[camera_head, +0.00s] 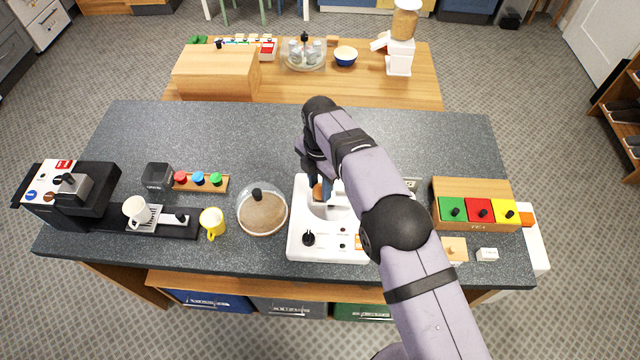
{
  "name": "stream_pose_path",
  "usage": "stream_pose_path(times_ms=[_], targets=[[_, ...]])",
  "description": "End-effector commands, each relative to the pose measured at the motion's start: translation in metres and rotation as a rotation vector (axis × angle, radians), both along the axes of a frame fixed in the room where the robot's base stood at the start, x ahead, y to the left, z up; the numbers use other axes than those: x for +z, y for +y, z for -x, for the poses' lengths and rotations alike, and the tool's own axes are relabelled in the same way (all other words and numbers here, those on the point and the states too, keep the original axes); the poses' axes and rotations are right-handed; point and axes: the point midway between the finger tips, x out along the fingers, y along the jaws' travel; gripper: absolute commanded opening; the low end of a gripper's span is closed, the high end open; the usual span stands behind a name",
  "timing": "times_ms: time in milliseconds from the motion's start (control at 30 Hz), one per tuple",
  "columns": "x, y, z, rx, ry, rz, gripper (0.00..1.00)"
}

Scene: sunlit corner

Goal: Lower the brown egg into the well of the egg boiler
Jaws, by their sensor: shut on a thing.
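The egg boiler (300,245) is a white box with a black knob at its front left, on the dark counter in the middle. A round well opening (328,212) shows in its top, partly covered by my arm. The brown egg (318,192) shows as a small brown patch at the tips of my gripper (318,190), above the back part of the well. My gripper is shut on the egg. The arm hides the right side of the boiler, and I cannot tell how high the egg is above the well.
A glass-domed wooden board (262,213) and a yellow mug (212,222) stand left of the boiler. A coffee machine (70,195) is at the far left. A wooden box with coloured panels (474,205) stands right. The counter behind the boiler is mostly clear.

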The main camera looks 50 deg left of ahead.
Motion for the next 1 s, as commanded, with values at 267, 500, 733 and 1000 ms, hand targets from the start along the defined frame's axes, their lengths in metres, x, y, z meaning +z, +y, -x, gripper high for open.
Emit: stream_pose_path(times_ms=[267, 500, 733, 1000], targets=[[-0.0043, 0.0001, 0.0, 0.0, 0.0, 0.0, 0.22], [-0.0075, 0.0001, 0.0, 0.0, 0.0, 0.0, 0.22], [-0.0086, 0.0001, -0.0001, 0.0, 0.0, 0.0, 0.22], [-0.0084, 0.0001, -0.0001, 0.0, 0.0, 0.0, 0.53]])
